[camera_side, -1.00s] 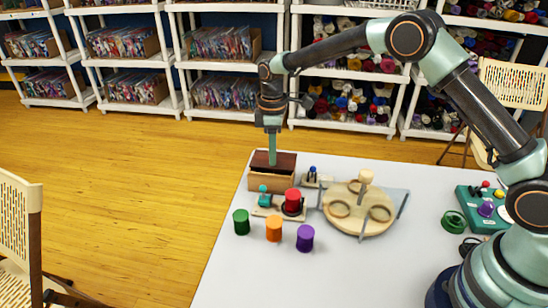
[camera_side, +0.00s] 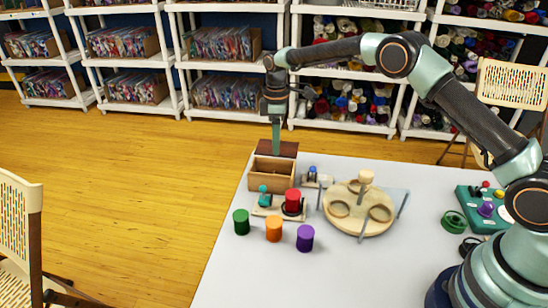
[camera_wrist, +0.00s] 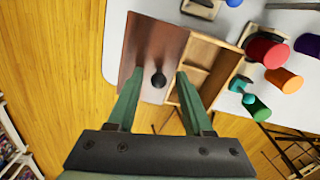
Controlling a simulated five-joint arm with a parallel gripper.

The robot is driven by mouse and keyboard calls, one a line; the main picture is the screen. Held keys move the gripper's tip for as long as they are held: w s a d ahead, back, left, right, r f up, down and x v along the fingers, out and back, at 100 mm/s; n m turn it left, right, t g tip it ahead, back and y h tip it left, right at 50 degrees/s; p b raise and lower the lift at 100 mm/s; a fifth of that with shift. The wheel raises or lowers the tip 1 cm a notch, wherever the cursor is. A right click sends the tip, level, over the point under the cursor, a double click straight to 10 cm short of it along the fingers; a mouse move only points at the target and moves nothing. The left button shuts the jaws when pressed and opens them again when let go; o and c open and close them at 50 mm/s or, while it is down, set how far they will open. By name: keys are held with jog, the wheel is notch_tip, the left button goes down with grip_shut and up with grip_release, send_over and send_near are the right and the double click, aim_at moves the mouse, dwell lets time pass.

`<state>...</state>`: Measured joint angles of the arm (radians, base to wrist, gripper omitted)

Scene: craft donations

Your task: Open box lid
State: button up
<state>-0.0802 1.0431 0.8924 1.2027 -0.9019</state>
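The wooden box (camera_side: 272,177) stands at the far left corner of the white table, with its inside showing. Its dark brown lid (camera_side: 285,149) is at the box's back edge, off the opening; I cannot tell whether it is hinged or sliding. In the wrist view the lid (camera_wrist: 140,48) lies left of the box (camera_wrist: 213,52), whose bare divided inside is visible. A black knob (camera_wrist: 158,80) is on the lid. My gripper (camera_wrist: 160,73) is open, with its green fingers on both sides of the knob and gaps visible. The gripper (camera_side: 276,153) is at the lid in the side view.
A red cylinder (camera_side: 293,198) and a teal piece (camera_side: 264,191) stand before the box. Green (camera_side: 241,222), orange (camera_side: 274,229) and purple (camera_side: 305,238) cylinders are nearer. A round wooden holder (camera_side: 360,222) is to the right. The front table is clear.

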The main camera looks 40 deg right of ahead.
notch_tip(320, 180, up, 12)
dwell(0.7)
jog(key=s+d+r+m+t, duration=0.3)
jog(key=s+r+m, duration=0.2)
jog(key=s+r, duration=0.65)
jog(key=s+f+m+t, duration=0.1)
jog(key=s+f+m, duration=0.2)
jog(key=s, duration=0.5)
jog(key=s+d+f+m+t, duration=0.1)
jog(key=s+f+m, duration=0.2)
jog(key=s, duration=0.5)
jog(key=shift+s+d+t, duration=0.2)
jog(key=shift+d+t, duration=0.05)
jog(key=shift+t, duration=0.05)
